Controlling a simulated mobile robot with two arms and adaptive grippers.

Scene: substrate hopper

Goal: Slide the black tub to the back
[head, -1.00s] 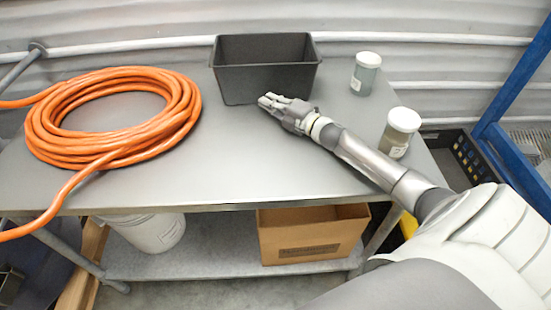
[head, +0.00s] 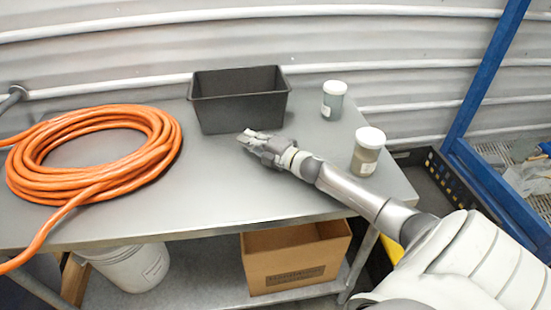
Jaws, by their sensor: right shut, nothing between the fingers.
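The black tub (head: 240,112) is an open, empty-looking rectangular bin. It stands upright at the back of the grey metal table (head: 235,190), right of the table's middle. My right gripper (head: 247,137) is shut and empty. Its fingertips are low in front of the tub's front wall, by its lower edge. I cannot tell whether they touch the tub. My right arm reaches in from the lower right. My left gripper is not in view.
A coiled orange hose (head: 95,160) lies on the table's left. Two white-lidded jars stand to the right, one farther back (head: 333,100) and one nearer (head: 367,152), close to my arm. A corrugated wall with pipes runs behind. A cardboard box (head: 295,260) is on the lower shelf.

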